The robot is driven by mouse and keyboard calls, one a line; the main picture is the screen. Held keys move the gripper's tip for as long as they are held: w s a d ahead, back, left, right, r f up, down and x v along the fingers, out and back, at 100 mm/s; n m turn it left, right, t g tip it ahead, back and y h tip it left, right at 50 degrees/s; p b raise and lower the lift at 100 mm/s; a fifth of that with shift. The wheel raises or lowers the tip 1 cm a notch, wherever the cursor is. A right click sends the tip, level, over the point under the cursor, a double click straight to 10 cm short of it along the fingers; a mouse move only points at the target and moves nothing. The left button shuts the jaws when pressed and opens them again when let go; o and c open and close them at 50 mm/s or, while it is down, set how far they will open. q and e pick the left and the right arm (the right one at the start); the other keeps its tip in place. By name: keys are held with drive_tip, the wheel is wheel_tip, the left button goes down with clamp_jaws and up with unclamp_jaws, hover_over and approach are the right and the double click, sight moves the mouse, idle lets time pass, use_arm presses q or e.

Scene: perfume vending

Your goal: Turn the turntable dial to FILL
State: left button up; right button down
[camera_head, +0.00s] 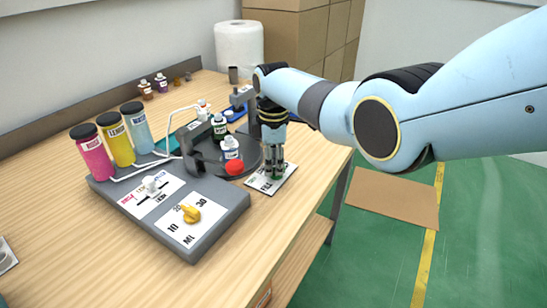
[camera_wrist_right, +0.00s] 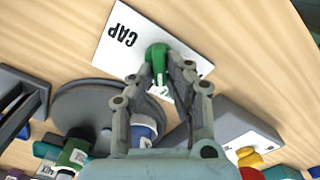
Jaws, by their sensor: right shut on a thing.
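The turntable dial is a green knob (camera_wrist_right: 158,56) on a white card (camera_wrist_right: 115,45) marked CAP, with more lettering partly covered by a finger. In the head view the card (camera_head: 264,185) lies at the table's right edge, beside the dark turntable (camera_head: 208,166). My right gripper (camera_head: 274,176) points down over the card. In the right wrist view its fingertips (camera_wrist_right: 160,72) are closed on the green knob. The mark that the knob points to cannot be made out. My left gripper is not in view.
The turntable carries small bottles, with a white-labelled one (camera_head: 231,147) close to my gripper. A red ball-shaped part (camera_head: 235,168) sits at its front. A grey control box (camera_head: 225,204) with a yellow knob (camera_head: 190,213) stands in front. Coloured canisters (camera_head: 115,138) stand left.

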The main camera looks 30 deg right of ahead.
drive_tip(key=n+p, duration=0.1)
drive_tip(key=n, duration=0.4)
drive_tip(key=shift+s+r+n+p, duration=0.1)
drive_tip(key=shift+s+n+p, duration=0.05)
drive_tip(key=shift+n+p, duration=0.2)
drive_tip(key=n+p, duration=0.1)
drive_tip(key=n, duration=0.4)
drive_tip(key=shift+s, duration=0.15)
drive_tip(key=shift+n, duration=0.25)
drive_tip(key=c, duration=1.3)
unclamp_jaws()
drive_tip(key=shift+c, duration=0.2)
wheel_tip(320, 180, up, 12)
